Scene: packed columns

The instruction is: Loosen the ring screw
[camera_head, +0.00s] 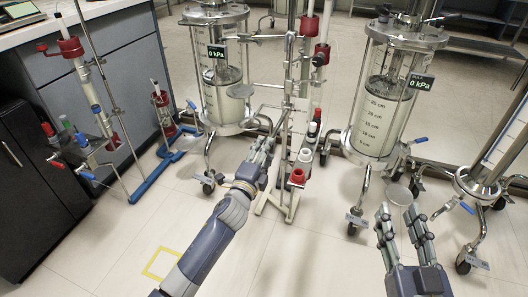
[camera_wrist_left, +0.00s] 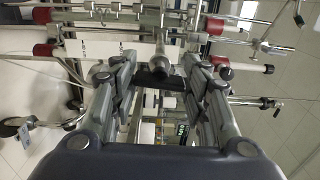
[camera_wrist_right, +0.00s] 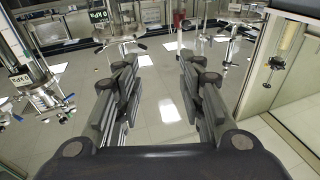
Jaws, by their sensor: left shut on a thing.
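My left gripper (camera_head: 266,147) reaches in from the left to the white stand in the middle of the head view. In the left wrist view its fingers (camera_wrist_left: 160,78) are closed around a small metal screw with a rounded end, which I take for the ring screw (camera_wrist_left: 161,62). A dark piece sits behind it between the fingertips. In the head view my fingers hide the screw. Whether the screw has turned cannot be told. My right gripper (camera_head: 402,213) is open and empty at the lower right, over the floor; its spread fingers also show in the right wrist view (camera_wrist_right: 158,75).
The white stand (camera_head: 300,110) carries slim columns with red caps. Large glass columns with 0 kPa displays stand left (camera_head: 217,95) and right (camera_head: 385,100) of it. A blue-footed stand (camera_head: 150,175) is near the bench at left. The floor around the yellow square (camera_head: 161,262) is clear.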

